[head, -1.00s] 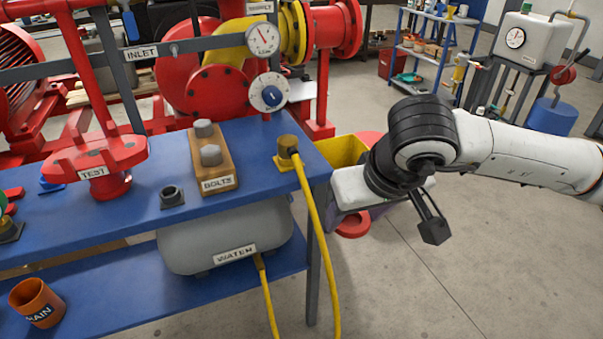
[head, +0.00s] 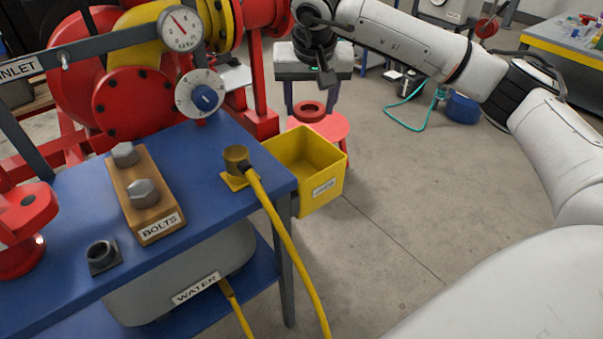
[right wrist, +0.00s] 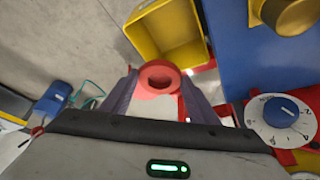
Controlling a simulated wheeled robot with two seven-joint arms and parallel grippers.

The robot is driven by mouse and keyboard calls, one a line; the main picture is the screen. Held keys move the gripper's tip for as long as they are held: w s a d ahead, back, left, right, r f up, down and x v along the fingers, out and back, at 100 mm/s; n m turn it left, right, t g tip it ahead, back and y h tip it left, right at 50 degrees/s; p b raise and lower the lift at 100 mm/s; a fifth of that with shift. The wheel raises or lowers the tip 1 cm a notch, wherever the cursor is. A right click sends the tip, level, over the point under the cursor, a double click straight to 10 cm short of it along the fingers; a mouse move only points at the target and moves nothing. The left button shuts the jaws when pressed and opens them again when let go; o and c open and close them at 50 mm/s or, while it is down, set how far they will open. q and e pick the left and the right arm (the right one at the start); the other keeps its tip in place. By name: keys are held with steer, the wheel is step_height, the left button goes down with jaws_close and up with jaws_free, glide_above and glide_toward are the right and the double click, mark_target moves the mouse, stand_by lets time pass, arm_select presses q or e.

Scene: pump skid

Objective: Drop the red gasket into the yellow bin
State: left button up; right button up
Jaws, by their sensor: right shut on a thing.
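The red gasket (head: 309,119) is a flat ring held between the fingertips of my right gripper (head: 309,108). The bin is open-topped, with a white label, beside the blue bench's right end. The part of its interior I see looks empty. My left gripper is out of view.
The blue bench (head: 215,165) carries a bolts block (head: 132,200) and a brass fitting with a yellow hose (head: 285,240) hanging past the bin's left side. A red stool (head: 335,128) stands behind the bin. Red pump pipes and gauges rise at left.

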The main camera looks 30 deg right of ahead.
step_height(320, 180, down, 5)
steer(key=b, duration=0.4)
steer(key=o, duration=1.1)
steer(key=shift+r, duration=0.1)
steer(key=p, duration=0.1)
glide_toward(309, 123)
steer(key=w+d+f, duration=0.1)
steer(key=shift+w, duration=0.3)
